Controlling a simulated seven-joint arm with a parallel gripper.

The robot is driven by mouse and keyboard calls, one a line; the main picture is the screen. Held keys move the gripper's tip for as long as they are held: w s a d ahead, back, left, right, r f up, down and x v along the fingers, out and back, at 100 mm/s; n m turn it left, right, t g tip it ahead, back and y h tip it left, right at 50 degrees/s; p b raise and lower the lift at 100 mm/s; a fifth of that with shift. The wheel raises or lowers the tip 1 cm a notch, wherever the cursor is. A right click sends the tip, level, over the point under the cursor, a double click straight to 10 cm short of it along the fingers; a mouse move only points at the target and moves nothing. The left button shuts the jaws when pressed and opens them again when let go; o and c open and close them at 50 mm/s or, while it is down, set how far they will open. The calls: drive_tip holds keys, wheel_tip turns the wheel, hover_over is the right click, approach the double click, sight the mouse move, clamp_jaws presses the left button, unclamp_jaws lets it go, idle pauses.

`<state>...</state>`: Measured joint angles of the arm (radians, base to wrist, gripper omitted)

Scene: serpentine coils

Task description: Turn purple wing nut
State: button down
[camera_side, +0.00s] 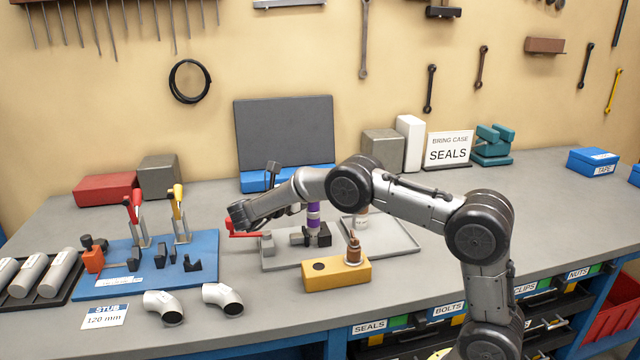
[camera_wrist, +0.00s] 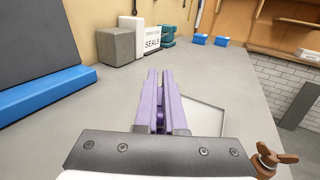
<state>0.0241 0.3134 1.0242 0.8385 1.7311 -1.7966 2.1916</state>
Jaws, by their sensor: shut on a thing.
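My gripper (camera_wrist: 160,76) shows in the wrist view with two long purplish fingers almost together. A small purple part, which I take as the purple wing nut (camera_wrist: 160,119), shows in the narrow gap between them, mostly hidden. The gripper is shut on it. In the side view a purple upright piece with a pale band (camera_side: 314,212) stands on the grey tray (camera_side: 400,248), just under my arm, with its top hidden. The fingertips cannot be made out in that view. A brown wing nut (camera_side: 354,246) stands on a yellow block; it also shows in the wrist view (camera_wrist: 275,158).
The yellow block (camera_side: 335,278) stands in front of the tray. A red lever (camera_side: 243,235) lies close to my arm's end. A blue board (camera_side: 150,270) with clamps is at left, with two pipe elbows (camera_side: 223,298) in front.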

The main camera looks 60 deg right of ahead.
drive_tip(key=shift+s+a+m+g+y, duration=0.1)
drive_tip(key=shift+s+m+g+y, duration=0.1)
drive_tip(key=shift+m+g+y, duration=0.55)
drive_tip(key=shift+s+a+m+g+y, duration=0.2)
drive_tip(key=shift+m+g, duration=0.55)
drive_tip(key=shift+g, duration=0.7)
drive_tip(key=shift+d+r, duration=0.1)
drive_tip(key=shift+d, duration=0.05)
drive_tip(key=c, duration=1)
unclamp_jaws()
